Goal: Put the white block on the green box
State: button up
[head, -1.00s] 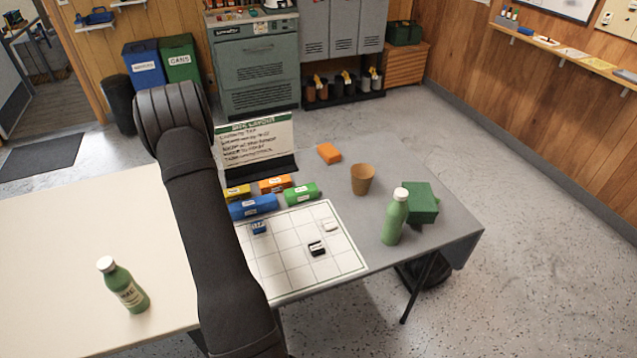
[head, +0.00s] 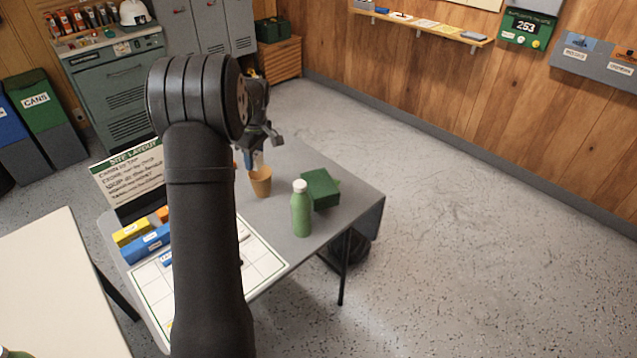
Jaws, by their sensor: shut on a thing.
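The green box (head: 321,188) sits on the grey table, towards its right end. My gripper (head: 257,156) points down over the far part of the table, left of the box and apart from it. It is shut on a small pale thing (head: 259,160), which looks like the white block; the jaws hide much of it. In the picture it shows just above the brown cup's rim; I cannot tell how high it is.
The brown cup (head: 260,181) stands below my gripper in the picture. A green bottle (head: 301,210) with a white cap stands close to the box's left front. My arm covers much of the gridded mat (head: 262,262). A sign (head: 130,180) stands at the left.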

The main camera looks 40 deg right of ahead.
jog(key=s+d+r+m, duration=0.1)
jog(key=s+d, duration=0.4)
jog(key=s, duration=0.3)
jog(key=s+d+m, duration=0.2)
jog(key=s+d, duration=0.2)
jog(key=s, duration=0.4)
jog(key=s+d+r+m, duration=0.1)
jog(key=s+d, duration=0.4)
jog(key=s, duration=0.4)
send_over(318, 191)
jog(key=shift+h, duration=0.3)
jog(key=f, duration=0.7)
jog(key=shift+s, duration=0.25)
jog(key=shift+f, duration=2.05)
jog(key=shift+f, duration=0.1)
jog(key=o, duration=1)
jog(key=r, duration=0.4)
jog(key=s+r, duration=0.1)
jog(key=r, duration=0.7)
jog(key=shift+s+r, duration=0.1)
jog(key=shift+s, duration=0.3)
